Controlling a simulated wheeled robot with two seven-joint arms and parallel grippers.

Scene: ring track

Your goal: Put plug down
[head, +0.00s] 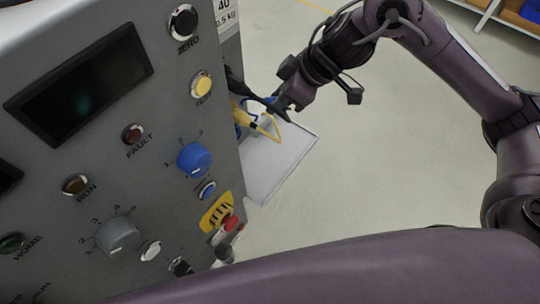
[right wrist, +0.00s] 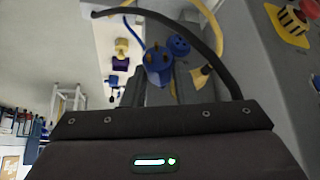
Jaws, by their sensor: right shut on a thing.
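In the right wrist view a blue plug (right wrist: 157,66) with metal pins sits between the fingers of my right gripper (right wrist: 160,88), which is shut on it. In the head view my right gripper (head: 282,103) is beside the right edge of the grey machine panel, above a pale tray (head: 283,163). The plug is mostly hidden there. A round blue connector (right wrist: 179,45) shows just right of the plug in the wrist view; I cannot tell whether they touch. My left gripper is not in view.
The grey control panel (head: 120,190) with knobs and buttons fills the left of the head view. A yellow cable (head: 264,131) loops over the tray. A black cable (right wrist: 202,30) arches above my gripper in the wrist view. Floor right of the tray is clear.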

